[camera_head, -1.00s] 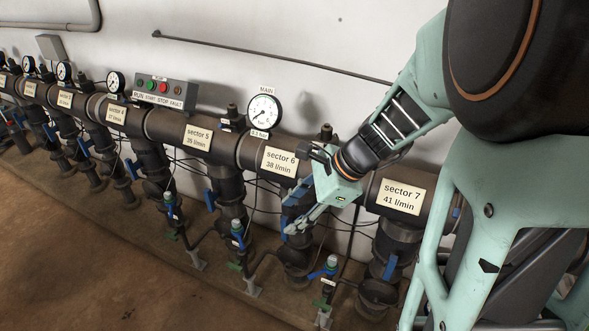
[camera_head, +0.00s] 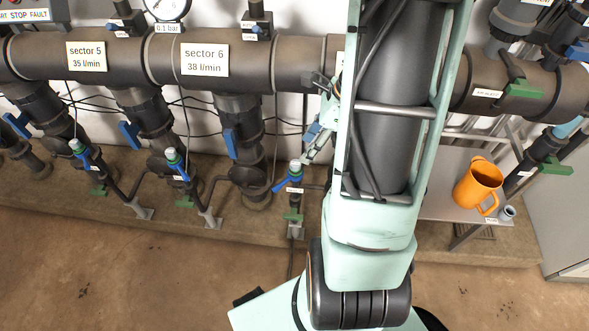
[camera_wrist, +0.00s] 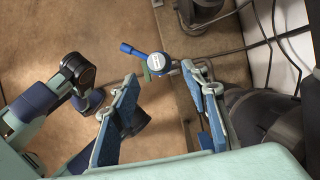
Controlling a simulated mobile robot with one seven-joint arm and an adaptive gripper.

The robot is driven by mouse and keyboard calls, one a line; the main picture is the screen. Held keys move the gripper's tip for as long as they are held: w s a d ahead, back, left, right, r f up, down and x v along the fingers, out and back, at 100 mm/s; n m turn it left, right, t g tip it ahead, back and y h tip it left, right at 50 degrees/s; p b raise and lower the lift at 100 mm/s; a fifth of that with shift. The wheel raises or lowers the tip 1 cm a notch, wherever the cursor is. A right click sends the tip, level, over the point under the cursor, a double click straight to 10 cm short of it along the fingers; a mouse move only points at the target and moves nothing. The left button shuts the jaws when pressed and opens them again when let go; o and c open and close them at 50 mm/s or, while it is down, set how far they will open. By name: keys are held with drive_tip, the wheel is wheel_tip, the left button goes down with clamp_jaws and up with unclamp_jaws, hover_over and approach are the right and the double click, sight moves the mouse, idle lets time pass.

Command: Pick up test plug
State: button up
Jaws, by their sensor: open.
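A small grey cylindrical piece (camera_head: 507,212), which may be the test plug, sits at the front right corner of a small metal table (camera_head: 440,205), beside an orange mug (camera_head: 479,186). It is too small to identify surely. My gripper (camera_head: 318,140) is largely hidden behind my arm in the head view, near the manifold and well left of that table. In the wrist view my gripper (camera_wrist: 161,76) has its blue fingers apart with nothing held. A round-capped valve with a blue lever (camera_wrist: 159,62) shows beyond the fingertips. The grey piece is not seen in the wrist view.
The large manifold pipe (camera_head: 120,62) runs along the wall, with sector labels and vertical branches below. Small blue-lever sampling valves (camera_head: 294,175) stand in front. A grey cabinet (camera_head: 562,215) is at the right. The brown floor in front is mostly clear.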

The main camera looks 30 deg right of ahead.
sight(296, 163)
drive_tip(key=b+x, duration=0.1)
drive_tip(key=x, duration=0.2)
drive_tip(key=b+x, duration=0.2)
drive_tip(key=x, duration=0.2)
drive_tip(key=shift+s+a, duration=0.2)
drive_tip(key=shift+a, duration=0.05)
drive_tip(key=shift+c, duration=0.6)
drive_tip(key=c, duration=0.8)
